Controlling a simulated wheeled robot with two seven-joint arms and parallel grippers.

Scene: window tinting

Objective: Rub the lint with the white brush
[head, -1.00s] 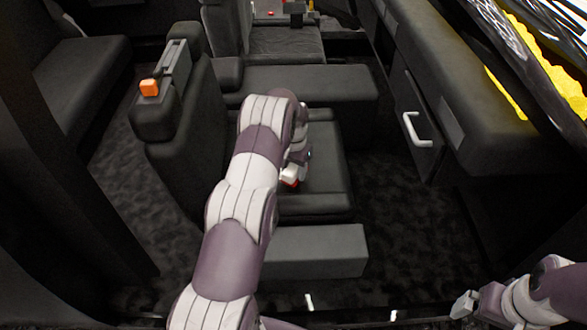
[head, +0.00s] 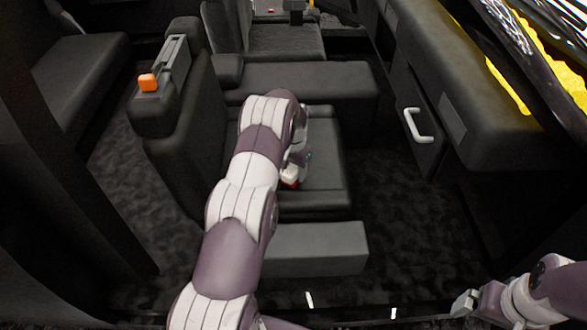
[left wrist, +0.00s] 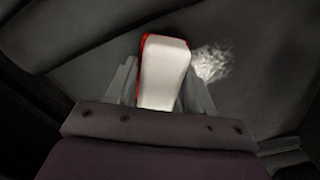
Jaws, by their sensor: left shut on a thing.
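The white brush (left wrist: 163,75) with a red edge is between the fingers of my left gripper (left wrist: 160,92), which is shut on it. The lint (left wrist: 212,62), a pale fuzzy patch, lies on the dark seat just right of the brush in the left wrist view. I cannot tell whether the brush touches the seat. My right gripper (head: 465,304) is at the lower right, away from the seat.
A door panel with a white handle (head: 417,126) is at right. A grey block (head: 318,248) lies in front of the cushion. Dark carpet (head: 400,190) lies open between seat and door.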

